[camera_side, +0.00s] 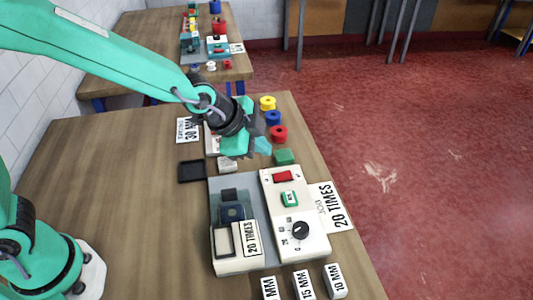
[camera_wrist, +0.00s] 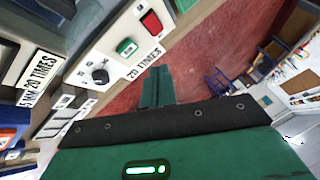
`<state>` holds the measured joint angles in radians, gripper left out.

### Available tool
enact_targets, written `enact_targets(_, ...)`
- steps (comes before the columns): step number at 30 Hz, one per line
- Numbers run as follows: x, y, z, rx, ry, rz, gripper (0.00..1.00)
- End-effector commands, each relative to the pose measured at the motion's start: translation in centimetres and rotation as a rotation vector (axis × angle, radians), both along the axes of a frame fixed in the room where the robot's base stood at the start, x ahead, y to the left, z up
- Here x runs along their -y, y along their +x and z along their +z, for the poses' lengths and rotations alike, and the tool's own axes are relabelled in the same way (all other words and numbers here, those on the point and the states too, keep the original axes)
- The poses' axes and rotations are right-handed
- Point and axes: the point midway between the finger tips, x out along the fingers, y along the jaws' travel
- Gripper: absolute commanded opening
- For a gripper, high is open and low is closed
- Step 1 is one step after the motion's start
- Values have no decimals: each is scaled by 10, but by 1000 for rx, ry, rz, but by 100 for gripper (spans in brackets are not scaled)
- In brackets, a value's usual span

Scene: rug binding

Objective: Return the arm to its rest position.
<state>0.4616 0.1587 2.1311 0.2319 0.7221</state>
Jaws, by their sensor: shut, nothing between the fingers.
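My gripper (camera_side: 262,147) hangs above the far part of the wooden table (camera_side: 100,165) in the side view, at the end of my raised green arm. It is over the area behind the control box and apart from it. In the wrist view my gripper (camera_wrist: 158,72) shows its green fingers together, with nothing between them. Part of what lies under my gripper is hidden in the side view.
A white control box (camera_side: 295,215) with a red switch, green button and black knob stands beside a grey machine (camera_side: 228,212). Yellow (camera_side: 267,103), blue (camera_side: 272,118) and red (camera_side: 278,134) spools line the table edge. Small labelled blocks (camera_side: 303,285) lie in front. The left table is clear.

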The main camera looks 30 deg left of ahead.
Motion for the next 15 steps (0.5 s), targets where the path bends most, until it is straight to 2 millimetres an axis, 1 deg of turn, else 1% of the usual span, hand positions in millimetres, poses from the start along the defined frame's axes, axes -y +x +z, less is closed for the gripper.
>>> enact_targets(1, -13, -3, 11, -5, -15, 45, 0)
enact_targets(6, -54, -22, 37, -46, -62, 196, 0)
enact_targets(11, -89, -44, 58, -81, -108, 339, 0)
enact_targets(15, -118, -68, 71, -110, -147, 466, 0)
